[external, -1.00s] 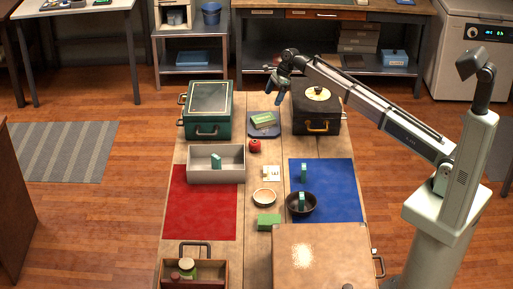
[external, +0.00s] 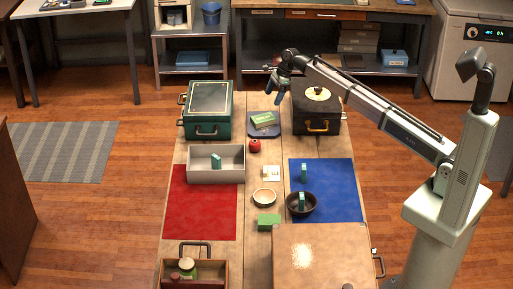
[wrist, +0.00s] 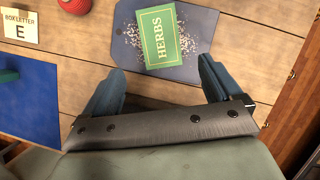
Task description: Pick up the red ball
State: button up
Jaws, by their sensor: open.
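The red ball (external: 254,145) sits on the wooden table, just right of the white open box and in front of the blue board. In the wrist view the red ball (wrist: 74,4) is cut off by the top edge, left of the herbs packet. My gripper (external: 290,98) is in the air above the far part of the table, farther back than the ball and apart from it. In the wrist view my gripper (wrist: 158,88) has its blue fingers spread wide with nothing between them.
A green herbs packet (wrist: 160,35) lies on the blue board (wrist: 200,62) near my fingers. A black case (external: 316,118) and a green case (external: 207,118) stand on either side. The white box (external: 216,178) is close left of the ball; a letter card (external: 271,173) lies nearer.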

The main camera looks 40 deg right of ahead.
jog(key=shift+c, duration=1.1)
notch_tip(320, 180, up, 2)
jog(key=n+g+h, duration=0.2)
jog(key=n+h, duration=0.2)
jog(key=n, duration=0.3)
send_over(254, 141)
jog(key=f, duration=1.3)
jog(key=shift+s+a+f, duration=0.2)
jog(key=shift+a+f, duration=0.1)
jog(key=shift+a, duration=0.05)
jog(key=c, duration=1)
